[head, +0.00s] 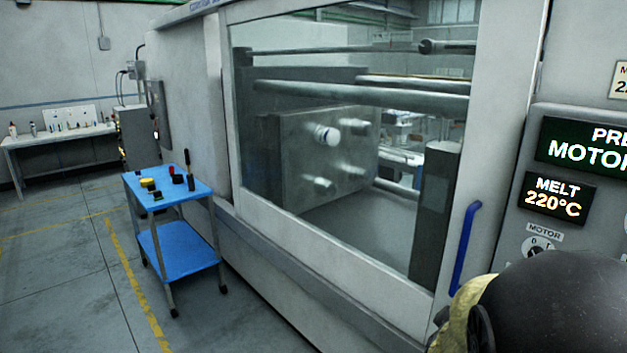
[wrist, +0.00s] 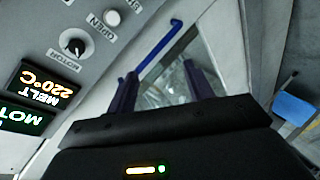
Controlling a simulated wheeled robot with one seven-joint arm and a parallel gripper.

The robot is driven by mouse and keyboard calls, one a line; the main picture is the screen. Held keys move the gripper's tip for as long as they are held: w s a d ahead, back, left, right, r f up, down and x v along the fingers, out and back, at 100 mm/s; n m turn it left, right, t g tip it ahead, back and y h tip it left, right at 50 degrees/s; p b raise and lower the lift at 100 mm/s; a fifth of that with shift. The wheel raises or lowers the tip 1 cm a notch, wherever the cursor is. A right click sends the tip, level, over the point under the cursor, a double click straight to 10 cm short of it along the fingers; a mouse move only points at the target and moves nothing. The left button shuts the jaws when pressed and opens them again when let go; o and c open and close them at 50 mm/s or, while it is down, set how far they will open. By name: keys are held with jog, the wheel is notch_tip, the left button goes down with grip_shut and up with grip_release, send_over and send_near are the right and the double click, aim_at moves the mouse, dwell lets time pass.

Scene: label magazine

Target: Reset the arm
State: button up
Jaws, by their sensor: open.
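My gripper (wrist: 162,82) shows in the wrist view with its two dark fingers apart and nothing between them. Beyond the fingers are the machine's window and its blue door handle (wrist: 160,46). The handle also shows in the head view (head: 465,247), upright on the door beside the control panel. I cannot tell the exact gap between gripper and handle. In the head view a dark rounded part of my arm fills the bottom right corner; the fingers do not show there.
The control panel (head: 590,219) has a lit "MELT 220°C" display (head: 557,196) and a motor knob (wrist: 73,43). The large machine window (head: 330,225) is closed off by glass. A blue trolley (head: 180,255) with small items stands left. Floor at left is open; a bench (head: 60,135) is behind.

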jog(key=s+a+f+m+g+y, duration=0.2)
jog(key=s+a+f+g+y, duration=0.1)
jog(key=a+f+y, duration=0.5)
jog(key=s+a+f+m+g, duration=0.2)
jog(key=s+a+g, duration=0.3)
jog(key=s, duration=0.3)
jog(key=shift+s+a+f+m+g+h, duration=0.3)
jog(key=shift+s+a+m+g, duration=0.1)
jog(key=shift+a+m, duration=0.35)
